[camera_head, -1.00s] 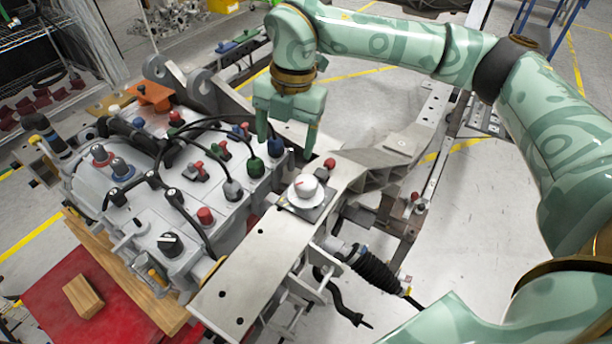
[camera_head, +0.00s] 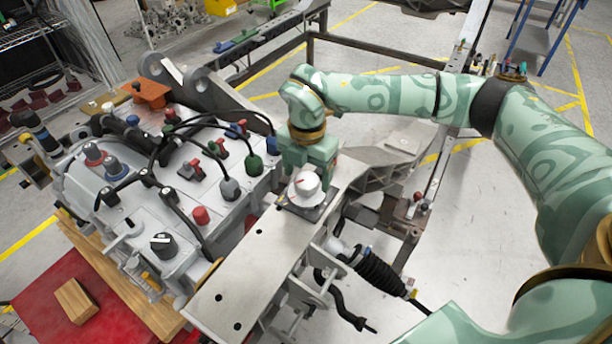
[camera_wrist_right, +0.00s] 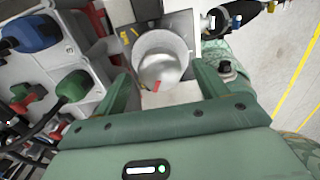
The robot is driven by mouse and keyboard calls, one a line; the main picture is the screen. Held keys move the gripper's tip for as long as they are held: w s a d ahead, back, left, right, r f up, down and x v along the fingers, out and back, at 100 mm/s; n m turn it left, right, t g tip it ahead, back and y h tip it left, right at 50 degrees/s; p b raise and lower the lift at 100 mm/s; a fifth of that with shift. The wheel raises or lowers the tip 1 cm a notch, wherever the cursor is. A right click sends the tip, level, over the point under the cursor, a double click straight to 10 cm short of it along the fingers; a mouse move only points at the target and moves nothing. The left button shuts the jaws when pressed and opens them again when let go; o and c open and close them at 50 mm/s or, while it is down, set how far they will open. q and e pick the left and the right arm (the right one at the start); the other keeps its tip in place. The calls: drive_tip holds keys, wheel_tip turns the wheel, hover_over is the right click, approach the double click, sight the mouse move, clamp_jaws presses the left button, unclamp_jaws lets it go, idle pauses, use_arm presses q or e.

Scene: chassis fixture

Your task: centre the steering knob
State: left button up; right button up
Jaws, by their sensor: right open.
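The steering knob (camera_head: 304,190) is a white round knob with a red pointer mark, on a dark square plate on the pale metal beam. In the right wrist view the knob (camera_wrist_right: 160,55) shows with its red mark towards the gripper body. My right gripper (camera_head: 308,165) is low, right behind the knob in the head view, which hides part of its fingers. In the wrist view the open fingers (camera_wrist_right: 160,80) lie to either side of the knob's near edge, with gaps visible. My left gripper is not in view.
A grey machine block with cables and coloured plugs (camera_head: 254,165) stands close left of the knob. A black knob (camera_head: 163,245) and a red button (camera_head: 201,215) are on it. A black ribbed damper (camera_head: 375,268) lies below right. The beam's front part (camera_head: 240,280) is bare.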

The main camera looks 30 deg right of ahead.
drive_tip(key=shift+f, duration=0.4)
drive_tip(key=c, duration=1)
drive_tip(key=shift+r, duration=0.1)
